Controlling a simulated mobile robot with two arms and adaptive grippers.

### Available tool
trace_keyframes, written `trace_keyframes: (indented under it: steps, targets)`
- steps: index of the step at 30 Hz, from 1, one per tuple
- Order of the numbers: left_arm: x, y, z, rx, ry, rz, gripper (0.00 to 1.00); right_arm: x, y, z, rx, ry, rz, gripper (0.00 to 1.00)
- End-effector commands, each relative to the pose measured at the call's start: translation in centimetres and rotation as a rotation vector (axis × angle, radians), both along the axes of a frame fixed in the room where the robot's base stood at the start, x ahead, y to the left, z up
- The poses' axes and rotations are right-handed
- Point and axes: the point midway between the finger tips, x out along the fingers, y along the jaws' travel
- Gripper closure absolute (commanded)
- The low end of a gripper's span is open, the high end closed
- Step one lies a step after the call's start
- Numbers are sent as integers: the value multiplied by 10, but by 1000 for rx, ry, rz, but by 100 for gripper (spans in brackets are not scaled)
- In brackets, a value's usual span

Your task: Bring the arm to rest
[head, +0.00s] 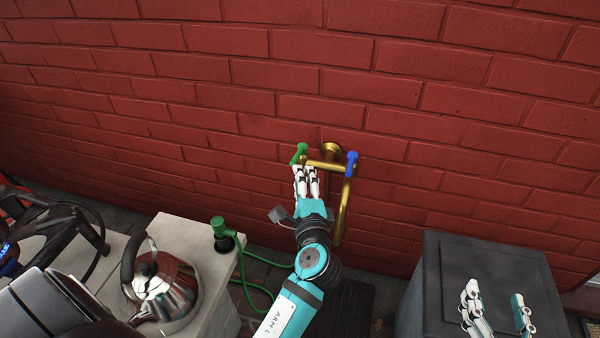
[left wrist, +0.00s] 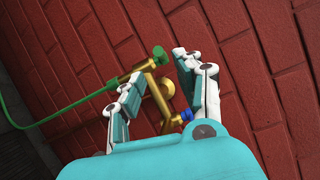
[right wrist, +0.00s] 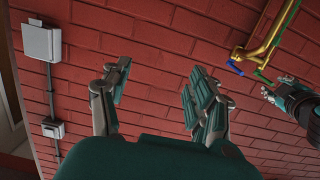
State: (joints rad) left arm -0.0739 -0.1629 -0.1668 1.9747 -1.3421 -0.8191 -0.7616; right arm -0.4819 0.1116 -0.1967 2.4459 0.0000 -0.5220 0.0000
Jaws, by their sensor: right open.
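My left gripper (head: 306,174) is raised at the brass tap (head: 347,200) on the brick wall, close to the green handle (head: 301,150). In the left wrist view its fingers (left wrist: 158,68) are apart, with the brass pipe (left wrist: 157,97) and green handle (left wrist: 160,53) seen between and beyond them. I cannot tell whether they touch. The blue handle (head: 352,158) is to the right of the gripper. My right gripper (head: 497,302) is open and empty above the dark grey box; in the right wrist view its fingers (right wrist: 158,70) are spread before bare wall.
A steel kettle (head: 166,290) and a green hose end (head: 220,230) are on the pale counter (head: 180,233) at the left. The dark grey box (head: 480,255) stands at the right. Grey wall boxes (right wrist: 42,42) show in the right wrist view.

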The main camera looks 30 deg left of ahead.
Motion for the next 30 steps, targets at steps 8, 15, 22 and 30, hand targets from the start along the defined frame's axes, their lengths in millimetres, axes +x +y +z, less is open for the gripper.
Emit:
trace_keyframes:
  steps: [8,15,22,30]
  targets:
    - [-1,-1,0,-1,-1,0,65,0,0,0,0,0,0,39]
    - [-1,0,-1,-7,0,1,65,0,0,-1,-1,4,0,39]
    - [-49,23,-56,-381,20,80,65,-16,-10,-51,-57,233,-15,39]
    - [-149,5,-138,-1053,151,282,65,-77,-36,-131,-158,680,-46,39]
